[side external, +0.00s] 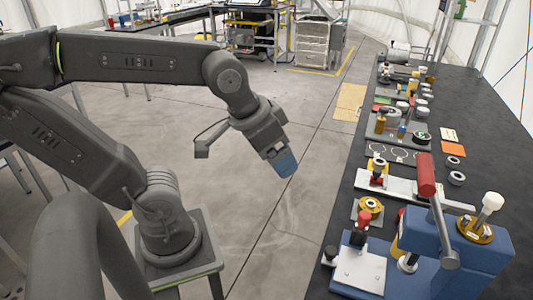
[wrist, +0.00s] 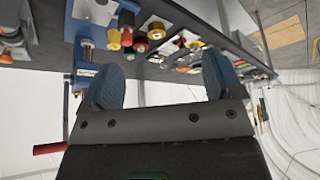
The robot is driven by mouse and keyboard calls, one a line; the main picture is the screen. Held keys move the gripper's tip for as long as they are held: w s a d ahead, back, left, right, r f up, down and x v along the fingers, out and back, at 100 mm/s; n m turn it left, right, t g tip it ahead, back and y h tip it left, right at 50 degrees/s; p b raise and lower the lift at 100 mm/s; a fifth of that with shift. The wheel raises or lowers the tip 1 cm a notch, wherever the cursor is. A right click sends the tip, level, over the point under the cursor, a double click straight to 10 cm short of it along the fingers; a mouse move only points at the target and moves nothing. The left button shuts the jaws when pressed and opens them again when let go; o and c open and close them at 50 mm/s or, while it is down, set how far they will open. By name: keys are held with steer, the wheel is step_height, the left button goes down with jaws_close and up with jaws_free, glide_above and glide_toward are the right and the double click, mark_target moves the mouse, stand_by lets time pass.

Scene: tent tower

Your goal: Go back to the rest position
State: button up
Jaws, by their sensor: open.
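My gripper (side external: 284,163) hangs over the open floor to the left of the dark workbench (side external: 487,136) in the side external view, well apart from it. Its blue fingertips point down and slightly right. In the wrist view my gripper (wrist: 165,82) shows two blue fingers spread wide apart with nothing between them. The bench appears tilted and upside down beyond the fingers there.
A blue press (side external: 445,250) with a red-handled lever (side external: 427,178) stands at the bench's near end. Fixtures and several small parts line the bench behind it. A grey cabinet (side external: 313,45) stands at the back. The floor (side external: 300,110) beside the bench is clear.

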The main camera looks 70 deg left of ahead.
steer(key=shift+s+f+m, duration=0.15)
steer(key=shift+s+m, duration=0.15)
steer(key=shift+s, duration=0.45)
stand_by(0.8)
